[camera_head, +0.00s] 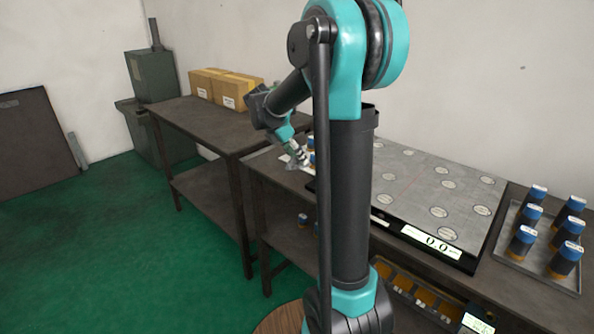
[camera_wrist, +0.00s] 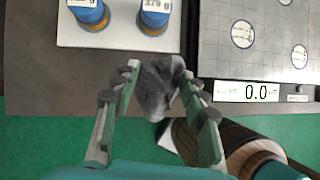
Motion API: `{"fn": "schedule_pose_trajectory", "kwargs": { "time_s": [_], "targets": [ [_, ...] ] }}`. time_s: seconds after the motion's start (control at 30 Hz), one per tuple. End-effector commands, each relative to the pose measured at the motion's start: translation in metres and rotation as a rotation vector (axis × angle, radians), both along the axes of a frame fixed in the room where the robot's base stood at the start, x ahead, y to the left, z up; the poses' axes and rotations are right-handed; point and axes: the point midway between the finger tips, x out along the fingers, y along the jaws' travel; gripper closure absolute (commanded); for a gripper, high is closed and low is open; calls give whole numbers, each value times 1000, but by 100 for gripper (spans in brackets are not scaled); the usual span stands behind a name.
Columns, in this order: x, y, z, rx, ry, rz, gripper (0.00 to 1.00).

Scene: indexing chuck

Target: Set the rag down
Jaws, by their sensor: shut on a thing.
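The rag (camera_wrist: 158,86) is a crumpled dark grey cloth in the wrist view. My gripper (camera_wrist: 160,88) is shut on it, with the cloth between its two green fingers. The rag is over the dark table's front edge, below a white tray. In the head view my gripper (camera_head: 299,158) is at the left end of the scale table, and the rag (camera_head: 293,164) shows only as a small grey patch there. Whether the rag touches the table I cannot tell.
A white tray (camera_wrist: 118,38) with blue-capped canisters lies just beyond the rag. A grey scale plate (camera_wrist: 262,67) reading 0.0 is at the right. Another tray (camera_head: 560,283) of several canisters stands far right. The left table (camera_head: 200,122) has cardboard boxes (camera_head: 233,92) at its back.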

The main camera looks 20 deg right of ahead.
Motion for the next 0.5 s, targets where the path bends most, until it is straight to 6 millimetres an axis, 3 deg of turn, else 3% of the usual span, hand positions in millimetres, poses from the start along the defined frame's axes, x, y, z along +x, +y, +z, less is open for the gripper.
{"fn": "schedule_pose_trajectory", "kwargs": {
  "time_s": [0.5],
  "targets": [
    [0, 0, -55, 0, 0, 0, 100]
  ]
}}
